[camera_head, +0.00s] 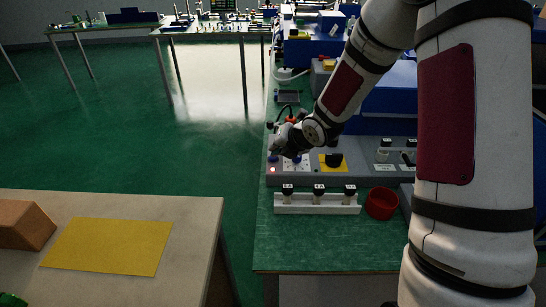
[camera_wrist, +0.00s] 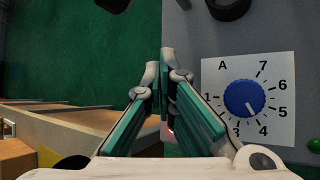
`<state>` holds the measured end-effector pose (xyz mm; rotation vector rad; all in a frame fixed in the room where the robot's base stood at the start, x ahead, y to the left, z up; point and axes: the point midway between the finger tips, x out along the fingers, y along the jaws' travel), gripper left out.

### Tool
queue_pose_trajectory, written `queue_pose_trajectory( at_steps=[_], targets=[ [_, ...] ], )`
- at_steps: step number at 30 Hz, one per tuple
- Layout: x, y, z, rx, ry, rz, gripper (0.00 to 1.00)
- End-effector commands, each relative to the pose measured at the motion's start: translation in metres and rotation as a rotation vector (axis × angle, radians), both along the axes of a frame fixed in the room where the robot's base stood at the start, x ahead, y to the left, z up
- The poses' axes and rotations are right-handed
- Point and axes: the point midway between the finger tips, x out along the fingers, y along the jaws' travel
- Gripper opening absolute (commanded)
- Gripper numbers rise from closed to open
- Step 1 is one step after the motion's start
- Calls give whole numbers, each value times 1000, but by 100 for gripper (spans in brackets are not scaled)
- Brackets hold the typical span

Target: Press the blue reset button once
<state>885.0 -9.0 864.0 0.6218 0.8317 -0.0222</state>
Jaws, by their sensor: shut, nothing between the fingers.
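My gripper (camera_head: 279,148) is shut and empty, low over the left end of the grey control panel (camera_head: 313,179). A small blue part (camera_head: 273,158), which looks like the reset button, shows just under the fingertips in the head view. I cannot tell whether they touch it. In the wrist view my fingers (camera_wrist: 167,56) are together at the panel's left edge, and no blue button shows; the fingers may hide it. A blue rotary knob (camera_wrist: 244,98) on a white numbered plate (camera_wrist: 280,65) sits to their right.
A small lit lamp (camera_head: 272,169) glows near the panel's left end. A black knob on a yellow plate (camera_head: 340,169) is further right. A white rack (camera_head: 316,207) with several black-topped pieces and a red bowl (camera_head: 381,203) stand in front. A green button (camera_wrist: 314,145) shows at the wrist view's right edge.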

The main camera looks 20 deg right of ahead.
Motion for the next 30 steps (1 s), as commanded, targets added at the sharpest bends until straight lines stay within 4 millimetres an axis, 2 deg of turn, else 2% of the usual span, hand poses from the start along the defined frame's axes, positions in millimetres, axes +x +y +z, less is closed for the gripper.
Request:
queue_pose_trajectory(
  at_steps=[14, 24, 30],
  targets=[
    [0, 0, -1, 0, 1, 1, 0],
    [-1, 0, 14, 0, 1, 1, 0],
    [-1, 0, 15, 0, 1, 1, 0]
  ],
)
